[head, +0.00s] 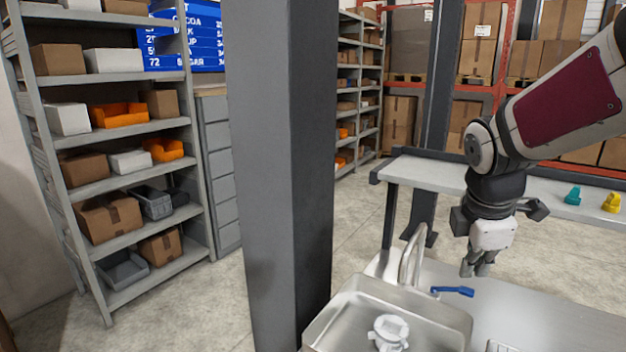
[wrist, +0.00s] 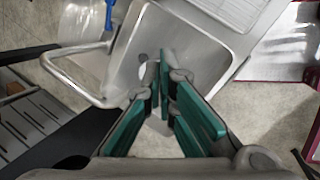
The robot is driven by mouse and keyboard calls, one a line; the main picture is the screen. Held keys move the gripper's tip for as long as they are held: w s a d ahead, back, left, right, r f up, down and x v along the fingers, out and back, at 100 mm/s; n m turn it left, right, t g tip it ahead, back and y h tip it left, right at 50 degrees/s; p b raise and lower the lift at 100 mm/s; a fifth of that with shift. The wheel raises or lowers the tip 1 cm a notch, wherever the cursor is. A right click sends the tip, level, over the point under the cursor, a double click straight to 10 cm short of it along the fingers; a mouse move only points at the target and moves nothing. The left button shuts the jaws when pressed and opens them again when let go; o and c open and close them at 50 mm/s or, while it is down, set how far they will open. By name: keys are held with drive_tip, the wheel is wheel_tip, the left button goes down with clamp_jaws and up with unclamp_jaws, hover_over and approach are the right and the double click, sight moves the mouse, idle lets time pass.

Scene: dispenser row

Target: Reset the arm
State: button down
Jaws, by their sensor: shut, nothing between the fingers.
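My arm comes in from the upper right of the head view, and my gripper (head: 478,268) hangs down from it over the counter, to the right of the sink. In the wrist view my gripper (wrist: 164,72) shows its two green-padded fingers with their tips together and nothing between them. The metal sink (wrist: 200,40) shows beyond the fingertips there. In the head view the sink basin (head: 345,312) is at the bottom, with a white round part (head: 389,332) inside it.
A curved faucet (head: 408,258) with a blue lever (head: 453,291) stands beside my gripper. A grey shelf (head: 450,178) behind my arm holds a teal piece (head: 573,196) and a yellow piece (head: 611,202). A thick grey pillar (head: 285,170) stands left of the sink.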

drive_tip(key=s+a+r+m+t+y, duration=0.1)
drive_tip(key=s+a+m, duration=0.3)
drive_tip(key=s+m, duration=0.4)
drive_tip(key=s+a+r+m+t+y, duration=0.1)
drive_tip(key=s+a+r+m, duration=0.2)
drive_tip(key=s+m, duration=0.5)
drive_tip(key=shift+s+a+r+m, duration=0.3)
drive_tip(key=shift+s+a, duration=0.35)
drive_tip(key=shift+s, duration=0.5)
